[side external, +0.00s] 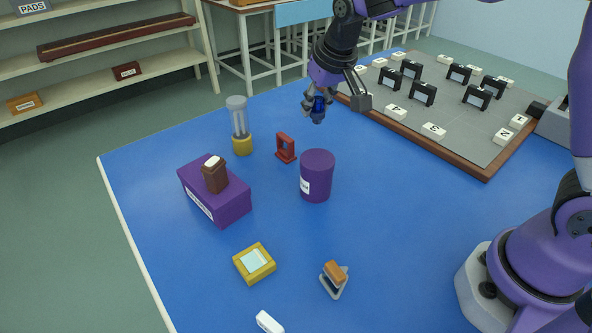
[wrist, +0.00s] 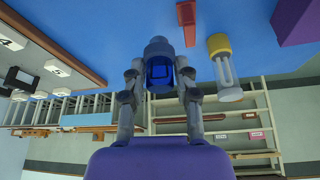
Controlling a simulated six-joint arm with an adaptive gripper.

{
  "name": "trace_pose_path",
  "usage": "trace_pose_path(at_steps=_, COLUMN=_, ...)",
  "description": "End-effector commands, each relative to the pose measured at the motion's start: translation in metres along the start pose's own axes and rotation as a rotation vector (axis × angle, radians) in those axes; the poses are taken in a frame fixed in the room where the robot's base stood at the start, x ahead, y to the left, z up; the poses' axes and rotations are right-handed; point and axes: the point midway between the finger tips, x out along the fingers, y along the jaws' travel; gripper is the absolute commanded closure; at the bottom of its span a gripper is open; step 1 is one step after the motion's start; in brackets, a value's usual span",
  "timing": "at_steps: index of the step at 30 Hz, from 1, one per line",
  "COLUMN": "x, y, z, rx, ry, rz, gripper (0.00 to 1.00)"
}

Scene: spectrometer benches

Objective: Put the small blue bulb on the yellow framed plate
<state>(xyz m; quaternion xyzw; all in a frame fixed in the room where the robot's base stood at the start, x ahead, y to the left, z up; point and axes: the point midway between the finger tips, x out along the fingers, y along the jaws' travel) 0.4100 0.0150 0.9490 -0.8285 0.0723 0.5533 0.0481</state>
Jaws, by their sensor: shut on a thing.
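My gripper (side external: 317,103) is shut on the small blue bulb (side external: 318,108) and holds it in the air above the blue table, beyond the purple canister. In the wrist view the bulb (wrist: 159,66) sits between the two fingers of my gripper (wrist: 160,82), with its grey-blue end pointing away from the palm. The yellow framed plate (side external: 244,264) lies flat on the table at the lower left, with a pale square centre that looks empty. It does not show in the wrist view.
A purple canister (side external: 317,176), a red stand (side external: 285,148), a clear tube on a yellow base (side external: 240,127) and a purple box (side external: 218,198) with a brown piece stand between. A small clamp-like item (side external: 335,279) lies right of the plate. A grey board (side external: 450,118) with several black holders is at right.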

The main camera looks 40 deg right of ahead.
Motion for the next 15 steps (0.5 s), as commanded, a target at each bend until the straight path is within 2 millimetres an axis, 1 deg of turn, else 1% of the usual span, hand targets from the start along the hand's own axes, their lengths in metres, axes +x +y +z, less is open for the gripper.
trace_pose_path(at_steps=2, x=-0.005, y=-0.017, z=0.005, rx=-0.032, ry=0.000, rz=-0.014, gripper=0.94)
trace_pose_path(at_steps=5, x=-0.011, y=-0.048, z=0.018, rx=-0.111, ry=0.001, rz=-0.047, gripper=0.94)
trace_pose_path(at_steps=8, x=-0.019, y=-0.090, z=0.039, rx=-0.231, ry=0.004, rz=-0.097, gripper=0.94)
trace_pose_path(at_steps=9, x=-0.023, y=-0.108, z=0.050, rx=-0.285, ry=0.005, rz=-0.119, gripper=0.94)
trace_pose_path(at_steps=11, x=-0.030, y=-0.133, z=0.068, rx=-0.365, ry=0.005, rz=-0.153, gripper=0.94)
trace_pose_path(at_steps=12, x=-0.034, y=-0.147, z=0.080, rx=-0.416, ry=0.006, rz=-0.175, gripper=0.94)
trace_pose_path(at_steps=15, x=-0.045, y=-0.178, z=0.110, rx=-0.530, ry=0.009, rz=-0.223, gripper=0.94)
